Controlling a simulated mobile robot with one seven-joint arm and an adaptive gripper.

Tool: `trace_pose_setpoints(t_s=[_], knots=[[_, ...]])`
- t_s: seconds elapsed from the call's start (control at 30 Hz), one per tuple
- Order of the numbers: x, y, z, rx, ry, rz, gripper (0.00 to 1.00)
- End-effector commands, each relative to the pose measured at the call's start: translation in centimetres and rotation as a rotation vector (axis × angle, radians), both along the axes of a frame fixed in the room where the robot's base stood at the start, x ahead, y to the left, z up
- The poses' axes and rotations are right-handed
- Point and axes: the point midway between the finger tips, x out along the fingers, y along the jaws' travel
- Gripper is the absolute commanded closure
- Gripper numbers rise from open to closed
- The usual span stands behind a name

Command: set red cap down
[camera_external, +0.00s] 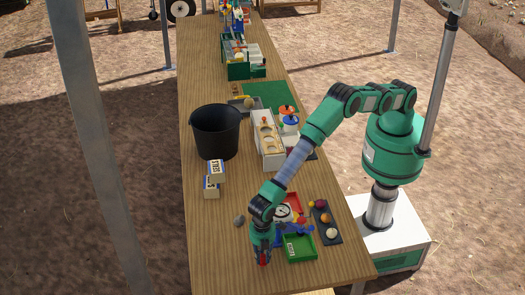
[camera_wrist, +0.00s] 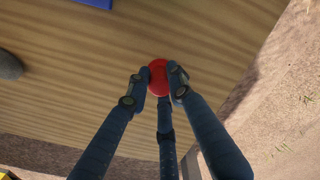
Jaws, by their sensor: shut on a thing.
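The red cap (camera_wrist: 158,75) is round and sits between the fingers of my gripper (camera_wrist: 158,82) in the wrist view. Dark fingers close on it from both sides, and a third finger shows below it. Bare wood lies under it; whether the cap touches the table I cannot tell. In the external view my gripper (camera_external: 262,256) points down near the front end of the wooden table (camera_external: 215,235), left of the green tray (camera_external: 299,247). Only a small bit of red shows at its fingertips there.
A grey stone (camera_external: 240,220) lies left of my wrist. A red tray (camera_external: 291,203), a blue item (camera_external: 293,229) and a dark strip with several balls (camera_external: 325,221) lie to the right. A black bucket (camera_external: 215,132) stands farther back. The table's front edge is close.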

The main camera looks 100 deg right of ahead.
Motion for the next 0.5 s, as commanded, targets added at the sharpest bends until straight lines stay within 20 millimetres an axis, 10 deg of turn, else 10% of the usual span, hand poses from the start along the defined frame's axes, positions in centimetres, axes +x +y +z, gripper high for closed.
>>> trace_pose_setpoints(t_s=[0.17,0.5], knots=[[-0.01,0.0,-0.17,0.0,0.0,0.0,0.6],[0.0,0.0,-0.05,0.0,0.0,0.0,0.6]])
